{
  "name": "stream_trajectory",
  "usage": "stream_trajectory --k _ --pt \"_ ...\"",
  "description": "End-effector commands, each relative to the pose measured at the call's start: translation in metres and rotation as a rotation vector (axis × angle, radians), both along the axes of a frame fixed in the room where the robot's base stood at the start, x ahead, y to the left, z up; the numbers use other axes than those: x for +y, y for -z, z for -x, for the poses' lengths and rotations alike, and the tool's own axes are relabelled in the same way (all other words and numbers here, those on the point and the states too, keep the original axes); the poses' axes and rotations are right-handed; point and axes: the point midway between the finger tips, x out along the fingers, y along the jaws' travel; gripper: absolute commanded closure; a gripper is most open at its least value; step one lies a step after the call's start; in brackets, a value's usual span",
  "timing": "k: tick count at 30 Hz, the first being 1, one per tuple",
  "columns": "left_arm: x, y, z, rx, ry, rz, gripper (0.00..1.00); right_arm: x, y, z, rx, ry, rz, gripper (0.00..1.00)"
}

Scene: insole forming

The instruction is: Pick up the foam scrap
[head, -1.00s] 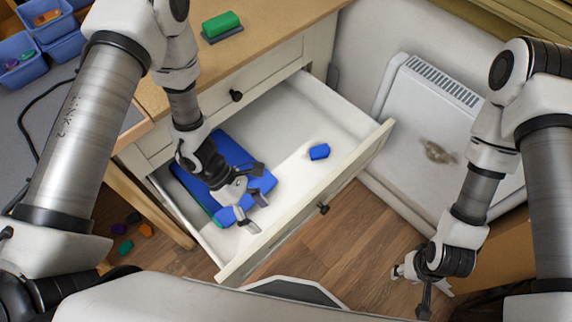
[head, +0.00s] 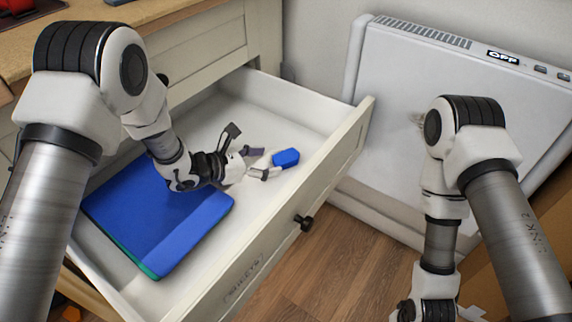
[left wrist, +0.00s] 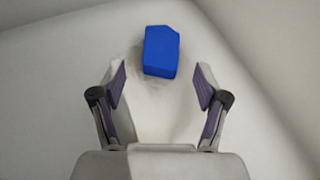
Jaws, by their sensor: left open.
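The foam scrap is a small blue block (head: 286,158) lying on the white floor of the open drawer (head: 190,268), toward its right end. In the left wrist view the blue block (left wrist: 161,51) lies just beyond the fingertips, roughly centred between them. My left gripper (head: 266,163) is open and empty, low inside the drawer with its fingers toward the scrap. Its two fingers with purple pads also show in the left wrist view (left wrist: 160,90). My right arm hangs at the right of the head view; its gripper's fingers are not clearly visible.
A large blue foam sheet (head: 160,220) with a green underside lies in the left part of the drawer. The drawer's front wall (head: 330,165) with a black knob (head: 304,223) stands close to the scrap. A white heater (head: 450,110) stands to the right, beyond the drawer.

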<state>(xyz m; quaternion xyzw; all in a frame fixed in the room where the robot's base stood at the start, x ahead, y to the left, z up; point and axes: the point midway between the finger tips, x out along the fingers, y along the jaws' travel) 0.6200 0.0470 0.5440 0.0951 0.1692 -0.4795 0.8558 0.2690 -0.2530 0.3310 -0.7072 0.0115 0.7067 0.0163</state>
Motion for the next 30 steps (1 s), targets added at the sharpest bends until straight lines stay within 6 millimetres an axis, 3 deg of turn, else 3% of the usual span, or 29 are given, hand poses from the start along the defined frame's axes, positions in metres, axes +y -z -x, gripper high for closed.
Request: stream_trajectory --k 1,4,11,12,15,17,26,30 --pt "-0.009 0.009 -0.004 -0.002 0.003 -0.002 0.26 0.0 0.01 0.0 0.0 0.0 0.0 0.6" --pt "-0.021 0.013 -0.011 -0.001 0.003 -0.002 0.26 0.0 0.014 0.0 0.001 0.0 0.0 0.6" --pt "-0.025 0.013 -0.014 0.001 0.0 0.0 0.26 0.0 0.013 0.0 0.001 0.0 0.0 0.6" --pt "-0.025 0.013 -0.014 0.001 0.0 0.0 0.29 0.0 0.013 0.0 0.001 0.0 0.0 0.6" --pt "-0.025 0.013 -0.014 0.002 0.0 -0.001 0.57 0.0 0.013 0.0 0.001 0.0 0.0 0.6" --pt "-0.025 0.013 -0.014 0.002 0.0 -0.001 0.7 0.0 0.013 0.0 0.001 0.0 0.0 0.6" --pt "-0.025 0.013 -0.014 0.002 0.001 -0.001 0.7 0.0 0.013 0.0 0.001 0.0 0.0 0.6" --pt "-0.025 -0.001 -0.015 -0.001 0.001 -0.002 0.7 0.0 0.006 0.0 0.001 0.0 0.0 0.6"
